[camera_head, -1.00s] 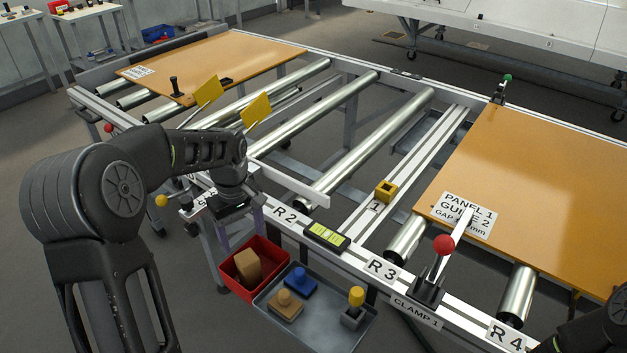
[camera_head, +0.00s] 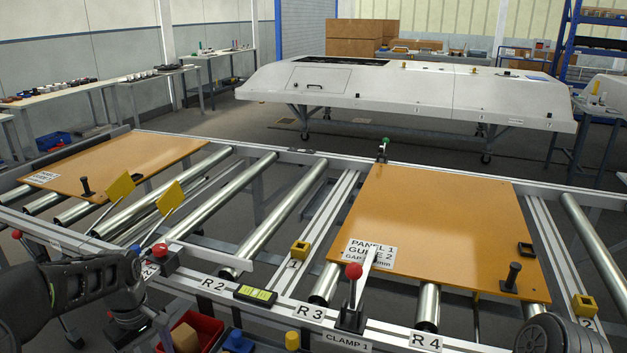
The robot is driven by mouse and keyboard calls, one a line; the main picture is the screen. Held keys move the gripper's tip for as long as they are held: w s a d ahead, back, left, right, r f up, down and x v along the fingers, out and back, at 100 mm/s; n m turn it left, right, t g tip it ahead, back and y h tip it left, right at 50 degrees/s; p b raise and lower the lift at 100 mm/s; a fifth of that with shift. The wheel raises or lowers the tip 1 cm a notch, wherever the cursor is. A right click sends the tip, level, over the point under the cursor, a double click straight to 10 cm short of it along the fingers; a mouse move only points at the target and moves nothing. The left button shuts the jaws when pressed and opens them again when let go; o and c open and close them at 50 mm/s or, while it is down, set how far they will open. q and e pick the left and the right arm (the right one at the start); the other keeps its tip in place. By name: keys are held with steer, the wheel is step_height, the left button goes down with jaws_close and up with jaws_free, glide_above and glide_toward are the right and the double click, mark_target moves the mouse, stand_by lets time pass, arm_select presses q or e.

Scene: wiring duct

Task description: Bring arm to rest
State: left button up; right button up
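My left arm comes in from the lower left of the head view, its wrist down by the front rail of the roller table. The fingers of my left gripper are hidden or out of frame, so its state does not show. Only a rounded dark part of my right arm shows at the bottom right edge; my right gripper is not visible. An orange panel (camera_head: 440,225) labelled Panel 1 Guide 2 lies on the rollers at the right. Clamp 1 (camera_head: 352,300), with a red knob, stands at its front left corner. Another orange panel (camera_head: 120,162) lies at the far left.
A red bin (camera_head: 207,328) with a tan block sits below the front rail. Yellow guide blocks stand on the rails, one at the middle (camera_head: 299,250) and one at the right (camera_head: 585,306). Bare rollers (camera_head: 225,205) lie between the panels. A long white body (camera_head: 400,93) stands behind.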

arm_select(q)
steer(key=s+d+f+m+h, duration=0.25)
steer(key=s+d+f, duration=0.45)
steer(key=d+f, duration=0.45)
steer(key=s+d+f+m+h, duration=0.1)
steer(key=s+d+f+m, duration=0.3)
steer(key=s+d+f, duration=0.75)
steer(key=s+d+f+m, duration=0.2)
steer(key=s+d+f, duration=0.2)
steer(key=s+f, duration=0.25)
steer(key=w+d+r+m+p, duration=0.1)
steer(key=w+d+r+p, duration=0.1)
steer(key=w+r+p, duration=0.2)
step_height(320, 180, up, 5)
steer(key=p, duration=0.3)
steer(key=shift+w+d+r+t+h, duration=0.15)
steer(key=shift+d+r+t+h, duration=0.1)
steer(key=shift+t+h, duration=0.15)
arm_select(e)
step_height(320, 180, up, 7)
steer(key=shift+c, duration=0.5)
